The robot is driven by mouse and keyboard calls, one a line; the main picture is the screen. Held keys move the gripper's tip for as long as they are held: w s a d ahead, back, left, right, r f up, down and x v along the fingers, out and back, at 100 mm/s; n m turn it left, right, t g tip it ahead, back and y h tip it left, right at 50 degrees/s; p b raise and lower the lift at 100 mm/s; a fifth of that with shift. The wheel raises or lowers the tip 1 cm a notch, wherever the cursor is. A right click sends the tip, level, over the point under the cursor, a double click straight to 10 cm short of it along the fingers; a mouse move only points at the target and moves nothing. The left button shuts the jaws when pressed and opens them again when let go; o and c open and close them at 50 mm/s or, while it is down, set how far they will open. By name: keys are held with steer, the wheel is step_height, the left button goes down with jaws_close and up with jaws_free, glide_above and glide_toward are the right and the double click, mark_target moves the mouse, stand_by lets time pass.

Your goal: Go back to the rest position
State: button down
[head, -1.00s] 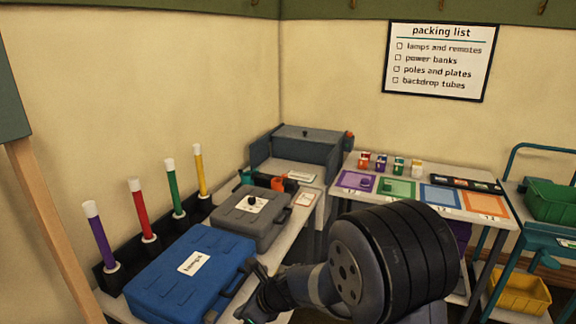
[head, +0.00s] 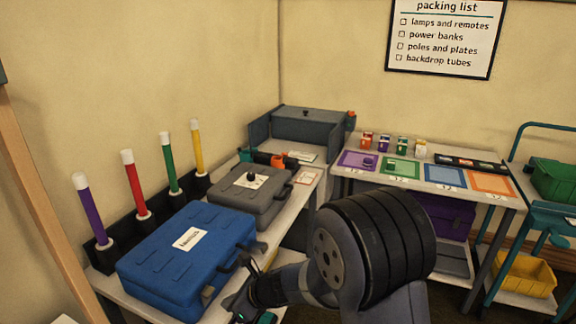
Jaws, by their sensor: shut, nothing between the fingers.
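My gripper (head: 243,306) is low in the head view, just right of the front corner of the blue case. Its tips are near the bottom edge and partly hard to make out. It looks shut, with nothing seen in it. My arm fills the lower middle of the view and hides part of the floor and the gap between the two tables.
A closed blue case (head: 165,283) and a grey case (head: 232,209) lie on the left table, before several coloured tubes in a black rack (head: 104,258). A right table holds coloured mats (head: 445,176). A teal cart with a green bin (head: 556,181) stands far right.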

step_height(320, 180, down, 2)
steer(key=y+b, duration=0.1)
steer(key=b, duration=0.3)
steer(key=shift+d, duration=0.15)
steer(key=shift+t+b, duration=0.3)
steer(key=shift+b, duration=0.15)
steer(key=shift+r, duration=0.1)
